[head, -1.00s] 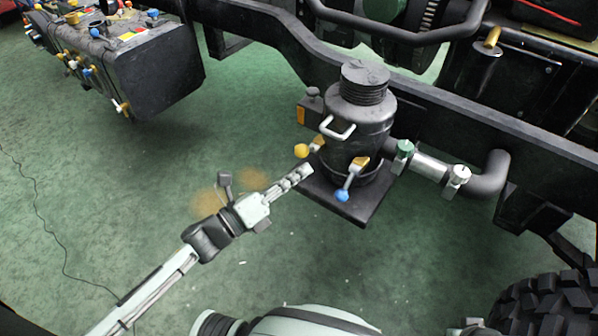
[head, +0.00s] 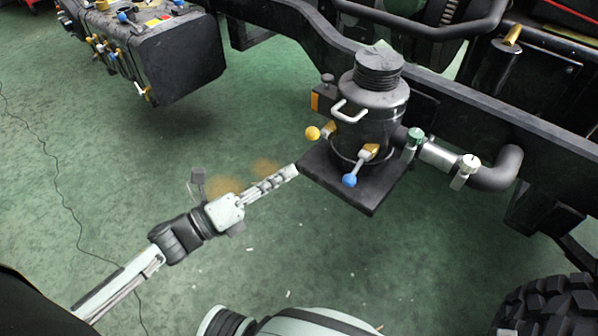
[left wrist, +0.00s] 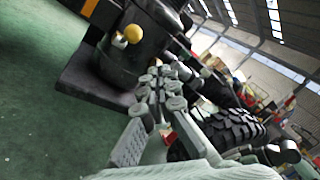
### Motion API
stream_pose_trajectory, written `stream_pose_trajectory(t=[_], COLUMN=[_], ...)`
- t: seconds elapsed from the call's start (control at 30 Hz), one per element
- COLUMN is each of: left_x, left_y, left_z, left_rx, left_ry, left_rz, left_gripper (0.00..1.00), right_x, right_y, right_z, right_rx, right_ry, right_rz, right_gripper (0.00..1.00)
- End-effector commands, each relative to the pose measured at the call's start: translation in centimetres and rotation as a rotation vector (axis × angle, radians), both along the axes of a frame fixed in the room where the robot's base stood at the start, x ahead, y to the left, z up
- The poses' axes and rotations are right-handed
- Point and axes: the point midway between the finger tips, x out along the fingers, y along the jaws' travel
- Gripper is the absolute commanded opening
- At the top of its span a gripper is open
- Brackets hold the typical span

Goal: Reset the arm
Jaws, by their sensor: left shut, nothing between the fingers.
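My left gripper (head: 284,178) comes in from the lower left in the head view. Its fingers are shut and empty, with the tips close to the left corner of the black base plate (head: 372,195); I cannot tell if they touch it. It also shows in the left wrist view (left wrist: 160,82). The black canister (head: 372,120) stands upright on that plate, with a white handle, a yellow-knobbed lever (head: 313,133) and a blue-knobbed lever (head: 350,180). In the left wrist view the canister (left wrist: 125,55) is just beyond the fingers. My right gripper is not in view.
A chassis rail (head: 480,120) runs behind the canister. A pipe (head: 495,172) leaves its right side. A black box (head: 175,60) with several coloured valves is at upper left. A large tyre (head: 555,310) is at lower right. Green floor between is open, with a thin cable at left.

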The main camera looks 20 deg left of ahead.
Motion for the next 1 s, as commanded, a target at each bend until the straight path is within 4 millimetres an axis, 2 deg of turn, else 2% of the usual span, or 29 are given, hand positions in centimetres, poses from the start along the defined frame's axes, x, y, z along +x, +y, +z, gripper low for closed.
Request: stream_pose_trajectory(t=[0.6, 0.73, 0.87, 0.93, 1.0], left_x=[-0.3, 0.6, 2.7, 3.2, 2.7], left_y=[0.3, 1.3, 4.7, 7.2, 9.4], left_z=[0.2, -0.3, -2.7, -5.2, -8.4], left_rx=[-0.001, -0.060, -0.275, -0.457, -0.660], left_ry=[0.001, 0.070, 0.297, 0.468, 0.644], left_rz=[0.001, 0.063, 0.272, 0.434, 0.613], left_gripper=[0.00, 0.00, 0.00, 0.00, 0.00], right_x=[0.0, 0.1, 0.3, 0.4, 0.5], right_y=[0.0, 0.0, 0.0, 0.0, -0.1], right_z=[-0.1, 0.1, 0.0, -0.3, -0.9], right_rx=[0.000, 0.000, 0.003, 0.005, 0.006], right_ry=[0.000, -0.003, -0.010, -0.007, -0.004], right_rz=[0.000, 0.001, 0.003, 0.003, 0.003], right_gripper=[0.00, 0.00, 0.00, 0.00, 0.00])
